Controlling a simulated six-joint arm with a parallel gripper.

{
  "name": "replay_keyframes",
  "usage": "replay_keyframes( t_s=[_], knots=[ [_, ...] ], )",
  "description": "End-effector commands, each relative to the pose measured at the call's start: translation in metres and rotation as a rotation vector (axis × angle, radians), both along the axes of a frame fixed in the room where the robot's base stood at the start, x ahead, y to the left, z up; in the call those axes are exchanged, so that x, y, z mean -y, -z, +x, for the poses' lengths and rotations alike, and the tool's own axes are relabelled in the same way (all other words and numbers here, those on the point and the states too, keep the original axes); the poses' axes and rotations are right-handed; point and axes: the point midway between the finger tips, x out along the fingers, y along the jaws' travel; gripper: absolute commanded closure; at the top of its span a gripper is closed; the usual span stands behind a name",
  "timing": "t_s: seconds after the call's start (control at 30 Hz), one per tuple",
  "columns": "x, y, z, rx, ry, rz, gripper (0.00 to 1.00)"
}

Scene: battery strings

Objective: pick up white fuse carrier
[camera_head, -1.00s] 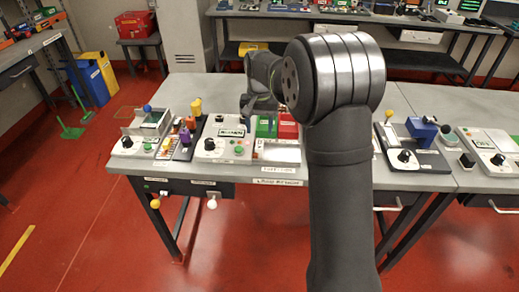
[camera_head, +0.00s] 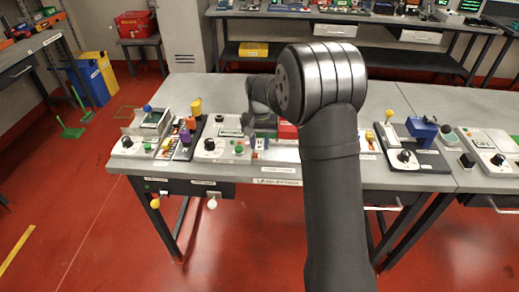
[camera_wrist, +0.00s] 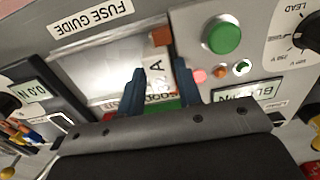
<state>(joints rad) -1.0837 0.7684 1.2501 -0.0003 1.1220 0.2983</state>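The white fuse carrier (camera_wrist: 158,62) shows in the wrist view as a white block with dark lettering and an orange-brown end. It is by the pale metal plate under the FUSE GUIDE label. My gripper (camera_wrist: 160,74) is open, with one dark blue finger on each side of the carrier. I cannot tell whether either finger touches it. The carrier's lower part is hidden by the gripper body. In the head view my gripper (camera_head: 262,132) is low over the bench, and the carrier is too small and covered to make out clearly.
A green button (camera_wrist: 222,36) and small indicator lights are close to the right finger. A display panel (camera_wrist: 252,92) is beside them. The fuse guide plate (camera_wrist: 105,70) is bare to the left. In the head view a purple-and-yellow block device (camera_head: 186,135) stands on the left of the bench.

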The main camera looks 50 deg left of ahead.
Motion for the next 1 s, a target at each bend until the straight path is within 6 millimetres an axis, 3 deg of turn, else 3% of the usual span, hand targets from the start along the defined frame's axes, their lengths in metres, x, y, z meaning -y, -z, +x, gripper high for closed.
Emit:
replay_keyframes(
  t_s=[0.03, 0.13, 0.17, 0.53, 0.77, 1.0],
  knots=[
    [0.0, 0.0, 0.0, 0.0, 0.0, 0.0, 0.79],
    [0.0, 0.0, 0.0, 0.0, 0.0, 0.0, 0.98],
    [0.0, 0.0, 0.0, 0.0, 0.0, 0.0, 1.0],
    [0.0, -0.007, 0.0, 0.001, 0.0, 0.001, 1.0],
    [-0.001, -0.04, 0.0, 0.002, 0.0, 0.004, 1.0],
    [0.044, -0.072, 0.026, 0.001, 0.005, 0.002, 1.0]
  ],
)
